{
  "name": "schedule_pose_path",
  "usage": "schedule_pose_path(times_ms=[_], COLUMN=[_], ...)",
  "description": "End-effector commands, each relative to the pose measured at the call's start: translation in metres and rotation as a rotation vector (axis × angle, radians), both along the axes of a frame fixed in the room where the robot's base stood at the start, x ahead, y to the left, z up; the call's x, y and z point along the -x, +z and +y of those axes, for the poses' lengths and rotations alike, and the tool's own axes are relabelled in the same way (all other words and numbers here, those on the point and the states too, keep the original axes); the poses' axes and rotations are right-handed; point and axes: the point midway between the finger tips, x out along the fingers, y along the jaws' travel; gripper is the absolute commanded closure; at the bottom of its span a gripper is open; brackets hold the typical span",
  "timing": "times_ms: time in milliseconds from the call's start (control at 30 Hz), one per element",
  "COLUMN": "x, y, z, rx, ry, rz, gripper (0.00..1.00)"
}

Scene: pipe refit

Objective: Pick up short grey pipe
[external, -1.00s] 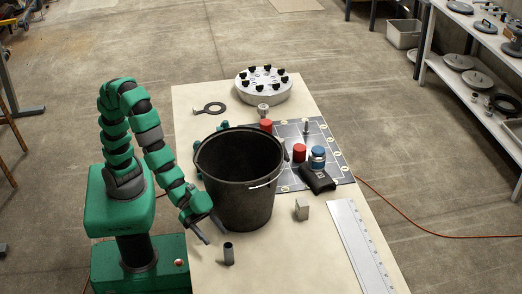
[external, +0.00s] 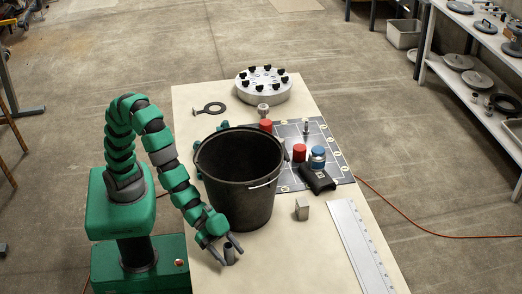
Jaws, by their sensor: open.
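The short grey pipe (external: 229,255) stands upright on the table near its front left, in front of the black bucket. My gripper (external: 231,256) is open, with its two fingers reaching down around the top of the pipe, one on each side as seen here. The fingers partly hide the pipe. I cannot tell whether either finger touches it.
The black bucket (external: 238,195) stands close behind my gripper. A small grey block (external: 302,209) and a steel ruler (external: 361,245) lie to the right. A dark device (external: 317,179), red caps and a blue-topped jar (external: 318,156) are farther back. The tabletop between pipe and ruler is clear.

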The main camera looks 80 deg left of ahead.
Motion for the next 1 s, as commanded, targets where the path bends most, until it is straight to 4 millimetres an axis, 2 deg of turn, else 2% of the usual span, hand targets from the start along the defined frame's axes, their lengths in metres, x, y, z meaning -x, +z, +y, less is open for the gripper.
schedule_pose_path(times_ms=[200, 233, 400, 767, 1000], x=[-0.001, -0.001, -0.001, -0.001, -0.001], y=[-0.001, -0.001, -0.001, 0.002, 0.021], z=[-0.002, -0.002, -0.001, -0.001, -0.002], rx=[-0.001, 0.0, 0.0, 0.0, 0.002], ry=[0.0, 0.0, 0.0, 0.0, 0.0], rz=[0.001, 0.0, 0.0, 0.0, -0.002], gripper=[0.46, 0.49, 0.94, 0.94, 0.94])
